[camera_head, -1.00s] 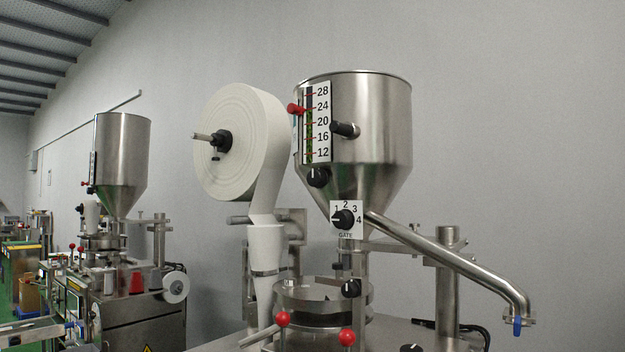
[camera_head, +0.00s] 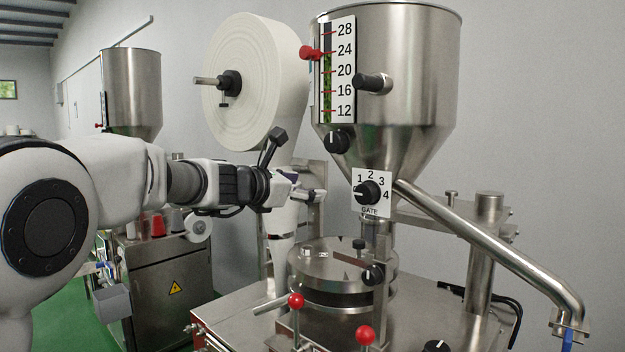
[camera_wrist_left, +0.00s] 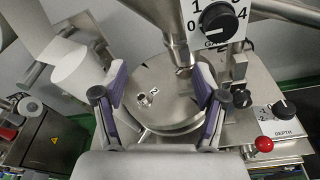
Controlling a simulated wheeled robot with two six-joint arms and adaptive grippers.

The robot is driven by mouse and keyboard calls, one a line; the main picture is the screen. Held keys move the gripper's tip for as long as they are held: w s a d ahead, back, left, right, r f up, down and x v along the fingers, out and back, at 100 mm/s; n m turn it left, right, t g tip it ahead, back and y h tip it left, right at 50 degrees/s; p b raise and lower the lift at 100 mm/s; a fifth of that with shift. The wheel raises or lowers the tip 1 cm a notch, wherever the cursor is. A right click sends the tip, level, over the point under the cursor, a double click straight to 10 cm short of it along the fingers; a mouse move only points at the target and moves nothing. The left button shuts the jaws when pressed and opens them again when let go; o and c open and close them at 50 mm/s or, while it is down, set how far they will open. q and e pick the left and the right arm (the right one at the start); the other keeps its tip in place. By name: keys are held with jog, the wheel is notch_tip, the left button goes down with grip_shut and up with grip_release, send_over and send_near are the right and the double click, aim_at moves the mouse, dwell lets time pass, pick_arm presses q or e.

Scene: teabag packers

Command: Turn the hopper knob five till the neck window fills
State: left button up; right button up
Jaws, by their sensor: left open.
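The steel hopper (camera_head: 420,70) carries a level gauge (camera_head: 345,75) marked 12 to 28, with green fill behind its strip. The black gate knob (camera_head: 367,192) sits on a white dial below the hopper cone; its white mark points left. In the wrist view the gate knob (camera_wrist_left: 217,19) is at the top, with 0 and 4 readable; no five shows. I cannot make out a neck window clearly. My left gripper (camera_head: 305,187) is open and empty, left of the dial and apart from it; its fingers (camera_wrist_left: 158,85) frame the round steel drum. My right gripper is not seen.
The round drum (camera_head: 310,262) stands under the hopper. A sloping steel pipe (camera_head: 490,240) runs to the right. A white paper roll (camera_head: 250,85) hangs behind my left arm. Red ball levers (camera_head: 365,334) stand in front. A depth knob (camera_wrist_left: 284,109) is at right in the wrist view.

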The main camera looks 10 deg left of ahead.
pick_arm(q)
jog(key=t+h, duration=0.1)
jog(key=h, duration=0.1)
send_near(331, 145)
jog(key=w+d+r, duration=0.1)
jog(key=w+d, duration=0.1)
jog(key=w, duration=0.1)
jog(key=p+x, duration=0.1)
jog(key=x, duration=0.1)
jog(key=p+x, duration=0.2)
jog(key=x, duration=0.1)
jog(key=p+x, duration=0.2)
jog(key=shift+w+d+f, duration=0.1)
jog(key=shift+w+f, duration=0.05)
jog(key=shift+f, duration=0.2)
jog(key=shift+d, duration=0.1)
jog(key=shift+f, duration=0.1)
jog(key=c, duration=1.1)
